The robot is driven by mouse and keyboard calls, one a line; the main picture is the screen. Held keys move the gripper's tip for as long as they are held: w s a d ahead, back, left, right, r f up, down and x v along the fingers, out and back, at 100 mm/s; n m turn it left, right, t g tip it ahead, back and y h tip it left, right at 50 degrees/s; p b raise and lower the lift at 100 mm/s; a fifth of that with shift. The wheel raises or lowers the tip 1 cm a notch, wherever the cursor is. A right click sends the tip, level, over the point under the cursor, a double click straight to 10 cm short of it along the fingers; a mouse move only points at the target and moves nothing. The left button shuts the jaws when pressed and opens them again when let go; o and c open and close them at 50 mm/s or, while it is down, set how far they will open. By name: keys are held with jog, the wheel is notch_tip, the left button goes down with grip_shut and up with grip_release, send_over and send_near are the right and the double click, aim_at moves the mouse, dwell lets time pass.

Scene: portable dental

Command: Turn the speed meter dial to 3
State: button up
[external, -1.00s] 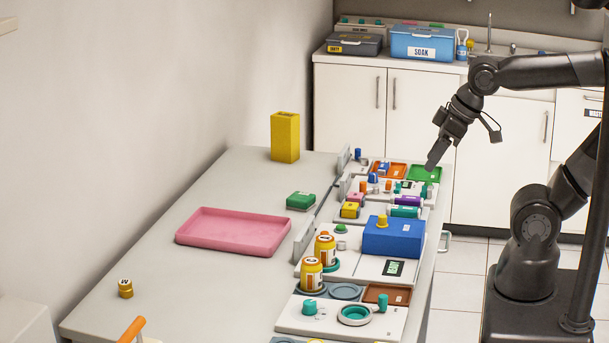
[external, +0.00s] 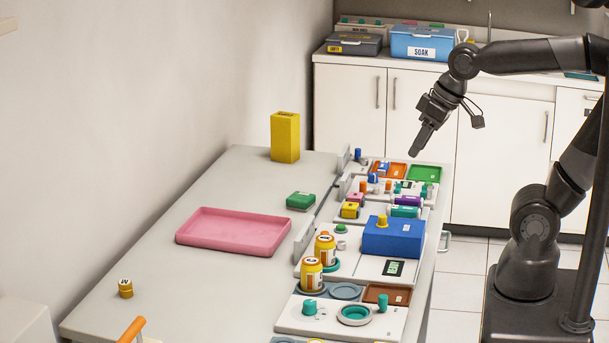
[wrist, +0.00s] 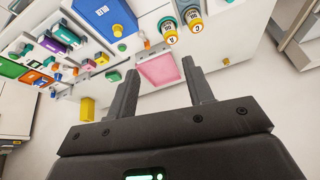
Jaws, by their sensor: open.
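I cannot tell for sure which knob is the speed meter dial, as the labels are too small to read. A yellow knob (external: 382,221) stands on a blue box (external: 395,238) beside a small dark display (external: 393,268). The blue box (wrist: 98,14) and its yellow knob (wrist: 117,30) also show at the top of the wrist view. A teal knob (external: 309,307) sits on the nearest panel. My gripper (external: 414,151) is open and empty, in the air near the far end of the table. Its two fingers (wrist: 160,68) are spread apart in the wrist view.
Orange bottles (external: 325,247) stand on the panels, left of the blue box. A pink tray (external: 230,232), a green block (external: 300,201) and a yellow holder (external: 285,137) are on the table (external: 150,265). Several small modules crowd its far right end. The table's left part is mostly clear.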

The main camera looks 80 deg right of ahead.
jog(key=w+d+r+m+g, duration=0.1)
jog(key=w+d+r+m, duration=0.1)
jog(key=w+d+m, duration=0.65)
jog(key=m+g, duration=0.4)
jog(key=m, duration=0.7)
send_over(373, 173)
notch_tip(373, 173, down, 20)
notch_tip(373, 173, down, 10)
jog(key=shift+f, duration=0.15)
jog(key=c, duration=1)
